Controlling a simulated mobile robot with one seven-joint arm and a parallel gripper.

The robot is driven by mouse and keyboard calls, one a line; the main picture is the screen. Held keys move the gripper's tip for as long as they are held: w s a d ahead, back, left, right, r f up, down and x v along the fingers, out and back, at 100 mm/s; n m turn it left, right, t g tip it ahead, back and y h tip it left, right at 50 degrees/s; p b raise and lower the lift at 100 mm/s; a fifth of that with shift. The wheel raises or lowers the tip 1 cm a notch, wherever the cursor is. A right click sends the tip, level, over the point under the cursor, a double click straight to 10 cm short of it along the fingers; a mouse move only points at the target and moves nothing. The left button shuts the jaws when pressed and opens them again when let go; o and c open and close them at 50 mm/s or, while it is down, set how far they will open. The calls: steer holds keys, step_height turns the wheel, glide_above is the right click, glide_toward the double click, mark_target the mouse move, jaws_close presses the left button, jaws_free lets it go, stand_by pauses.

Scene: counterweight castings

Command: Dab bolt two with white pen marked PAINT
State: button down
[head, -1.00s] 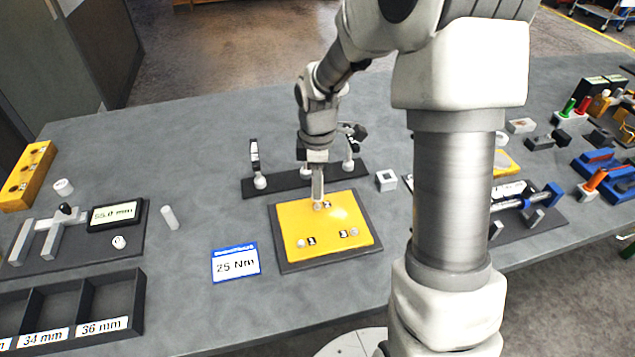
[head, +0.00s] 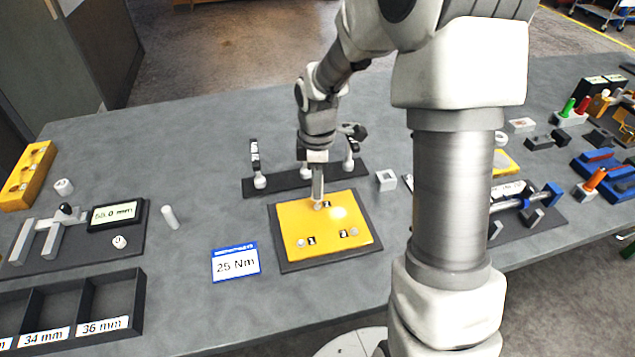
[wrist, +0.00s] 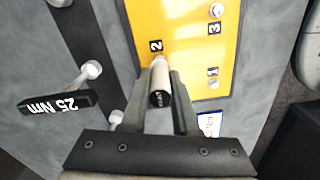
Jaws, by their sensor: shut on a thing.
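My gripper (wrist: 166,95) is shut on a pen (wrist: 160,84) with a dark end bearing small light lettering too small to read, and a pale front part. In the head view my gripper (head: 317,190) points down over the yellow plate (head: 285,220). The pen's front end is at the bolt beside the label 2 (wrist: 156,46); the pen hides that bolt, so I cannot tell whether they touch. Bolt one (head: 301,243) and bolt three (head: 354,231) stand uncovered on the plate, beside their labels.
A dark rack (head: 290,182) with upright tools stands just behind the plate. A 25 Nm card (head: 236,263) lies left of it. The table between card and gauge is mostly clear.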

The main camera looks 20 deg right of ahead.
steer(key=shift+s, duration=0.1)
steer(key=shift+r+p, duration=2.6)
steer(key=shift+r, duration=0.4)
